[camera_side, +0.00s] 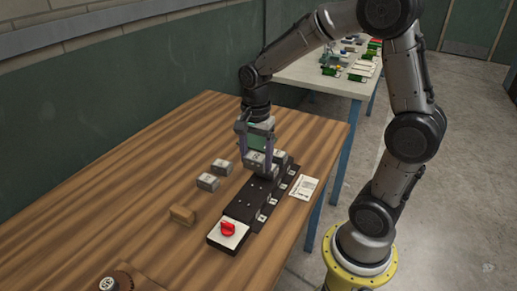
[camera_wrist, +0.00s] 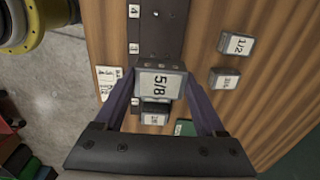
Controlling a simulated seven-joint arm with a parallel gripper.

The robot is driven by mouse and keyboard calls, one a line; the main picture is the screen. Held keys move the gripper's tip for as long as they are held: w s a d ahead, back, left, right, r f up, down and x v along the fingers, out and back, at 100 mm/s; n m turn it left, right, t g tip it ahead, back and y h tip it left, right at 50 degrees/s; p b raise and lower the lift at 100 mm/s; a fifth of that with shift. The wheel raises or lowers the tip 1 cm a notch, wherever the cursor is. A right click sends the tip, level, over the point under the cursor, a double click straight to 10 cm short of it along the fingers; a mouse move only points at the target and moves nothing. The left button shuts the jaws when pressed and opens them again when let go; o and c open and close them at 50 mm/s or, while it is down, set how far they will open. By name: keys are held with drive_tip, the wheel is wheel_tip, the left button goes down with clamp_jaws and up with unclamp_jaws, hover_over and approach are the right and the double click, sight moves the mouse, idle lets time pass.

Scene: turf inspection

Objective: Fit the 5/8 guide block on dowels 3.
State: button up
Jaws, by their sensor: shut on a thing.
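My gripper (camera_wrist: 160,90) is shut on the grey 5/8 guide block (camera_wrist: 158,83), whose label faces the wrist camera. In the side view my gripper (camera_side: 256,156) is over the far half of the black plate (camera_side: 256,192). The held block (camera_side: 255,158) is between the fingers there. The plate, with small white number tags, also shows in the wrist view (camera_wrist: 158,30). The tag numbers are too small to read surely, so I cannot tell which is dowels 3. Whether the block touches the plate or dowels is hidden.
The 1/2 block (camera_wrist: 236,44) and another labelled block (camera_wrist: 224,78) lie on the wooden table. A red knob (camera_side: 228,228) sits at the plate's near end. A wooden piece (camera_side: 182,215) lies left, a white card (camera_side: 304,187) right. A grey block (camera_side: 280,158) stands at the plate's far end.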

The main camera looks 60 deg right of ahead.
hover_over(256, 189)
drive_tip(key=shift+d+f, duration=0.1)
drive_tip(key=shift+f, duration=2.8)
drive_tip(key=shift+f, duration=1.1)
drive_tip(key=o, duration=1.5)
drive_tip(key=shift+r, duration=0.1)
wheel_tip(256, 189, up, 14)
drive_tip(key=shift+f, duration=0.2)
